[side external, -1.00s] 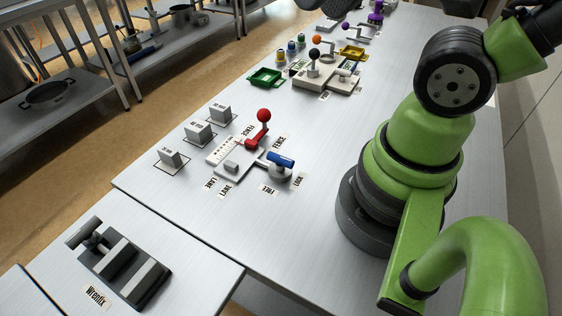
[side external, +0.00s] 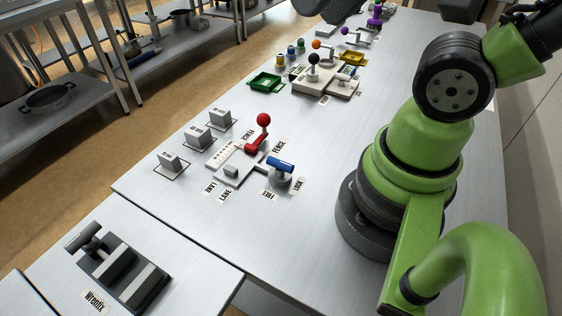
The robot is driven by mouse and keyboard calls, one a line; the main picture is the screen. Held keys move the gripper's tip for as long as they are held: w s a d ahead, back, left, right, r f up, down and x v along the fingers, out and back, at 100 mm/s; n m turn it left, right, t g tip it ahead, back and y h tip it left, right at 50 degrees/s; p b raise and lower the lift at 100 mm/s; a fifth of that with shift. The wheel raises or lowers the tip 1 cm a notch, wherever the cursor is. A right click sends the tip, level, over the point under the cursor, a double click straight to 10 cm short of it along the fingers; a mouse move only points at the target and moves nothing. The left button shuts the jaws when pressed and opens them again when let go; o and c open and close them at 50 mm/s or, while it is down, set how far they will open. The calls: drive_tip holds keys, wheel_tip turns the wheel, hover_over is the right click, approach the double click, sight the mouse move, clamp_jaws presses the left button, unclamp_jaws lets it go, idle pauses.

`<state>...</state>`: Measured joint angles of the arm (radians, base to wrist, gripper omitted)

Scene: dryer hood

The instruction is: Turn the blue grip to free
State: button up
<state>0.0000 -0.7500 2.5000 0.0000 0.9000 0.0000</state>
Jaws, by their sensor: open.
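The blue grip (side external: 281,165) is a short bar on top of a round grey base, at the near right end of a light grey fixture on the table. The bar lies roughly left to right, its right end slightly lower in the picture. A "FREE" label (side external: 269,196) lies below-left of the base and a "LOCK" label (side external: 299,185) lies to its right. I cannot tell which label the grip points at. Nothing touches the grip. My gripper's fingers are not in view.
A red ball-topped lever (side external: 264,122) stands just behind the grip. Grey blocks (side external: 197,136) stand to the left. A green tray (side external: 265,82) and a black-knobbed fixture (side external: 314,60) stand farther back. The table right of the grip is clear.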

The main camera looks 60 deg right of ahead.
idle(0.4)
drive_tip(key=n+g, duration=0.2)
drive_tip(key=g, duration=0.4)
hover_over(278, 160)
drive_tip(key=s+d+x, duration=0.1)
drive_tip(key=x, duration=0.4)
drive_tip(key=f+g, duration=0.2)
drive_tip(key=f, duration=0.5)
drive_tip(key=f+n+g, duration=0.1)
drive_tip(key=f+g, duration=0.1)
drive_tip(key=f, duration=0.6)
drive_tip(key=w+f+n+g, duration=0.1)
drive_tip(key=f, duration=0.7)
drive_tip(key=shift+d+g, duration=0.1)
drive_tip(key=shift+g, duration=0.3)
clamp_jaws()
